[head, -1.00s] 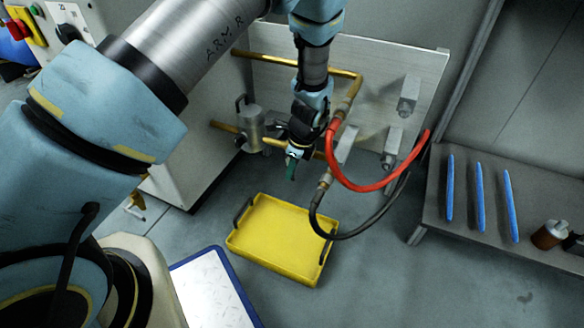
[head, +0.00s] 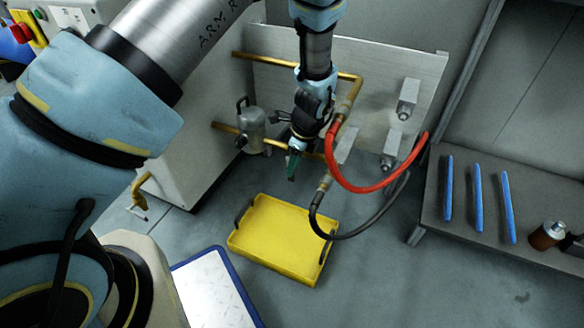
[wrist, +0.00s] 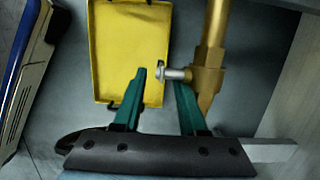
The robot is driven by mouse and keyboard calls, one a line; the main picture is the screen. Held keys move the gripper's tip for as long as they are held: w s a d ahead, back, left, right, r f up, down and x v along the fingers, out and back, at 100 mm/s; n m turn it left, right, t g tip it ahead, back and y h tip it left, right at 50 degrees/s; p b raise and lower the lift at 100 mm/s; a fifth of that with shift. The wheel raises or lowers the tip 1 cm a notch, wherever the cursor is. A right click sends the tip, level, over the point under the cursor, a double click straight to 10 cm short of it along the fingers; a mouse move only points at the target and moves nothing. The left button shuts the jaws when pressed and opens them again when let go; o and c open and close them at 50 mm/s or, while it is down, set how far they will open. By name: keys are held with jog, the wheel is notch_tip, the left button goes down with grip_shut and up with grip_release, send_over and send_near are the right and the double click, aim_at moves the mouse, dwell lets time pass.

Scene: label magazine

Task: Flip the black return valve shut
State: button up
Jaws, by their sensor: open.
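The black return hose (head: 345,236) hangs in a loop from a brass fitting (head: 325,183) on the lower brass pipe. My gripper (head: 292,167) points down just left of this fitting, above the yellow tray. In the wrist view my gripper (wrist: 161,78) is open, its two green fingers apart. A brass body (wrist: 207,80) stands just right of the fingers. A short silver stub (wrist: 175,73) reaches from it to the gap between the fingertips; whether it touches a finger I cannot tell. I cannot make out the valve's lever in the head view.
The yellow tray (head: 240,241) lies on the floor below. A red hose (head: 365,187) loops close to my gripper's right. A grey canister (head: 251,130) is on its left. Grey blocks (head: 408,98) jut from the panel. A bench (head: 464,216) with blue rods stands at right.

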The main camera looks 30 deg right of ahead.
jog(key=a+p+v, duration=0.1)
jog(key=p+v, duration=0.1)
jog(key=v, duration=0.5)
jog(key=shift+d+r, duration=0.2)
jog(key=shift+d, duration=0.3)
jog(key=shift+s, duration=0.1)
